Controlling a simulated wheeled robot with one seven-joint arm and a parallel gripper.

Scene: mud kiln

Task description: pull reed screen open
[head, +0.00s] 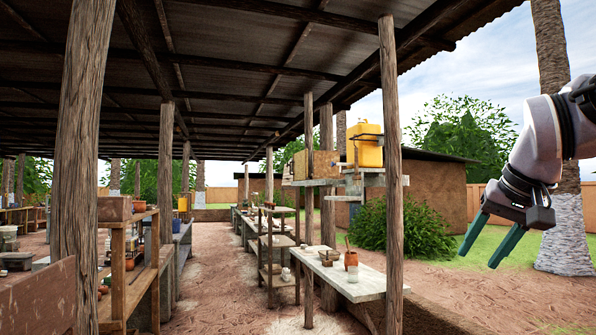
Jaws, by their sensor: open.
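My gripper (480,258) hangs at the right of the head view, with its two green fingers pointing down and left. The fingers are apart and nothing shows between them. Behind it are grass and bare ground, and it appears clear of every object. I cannot make out a reed screen in this view. A brown flat panel (36,300) stands at the lower left edge, cut off by the frame, and I cannot tell what it is.
Wooden posts (392,180) hold up a corrugated roof (230,40). A pale table (340,278) with pots stands right of centre. A yellow container (364,146) sits on a raised shelf. Wooden shelves (137,275) stand at left. A dirt aisle (215,275) runs clear between them.

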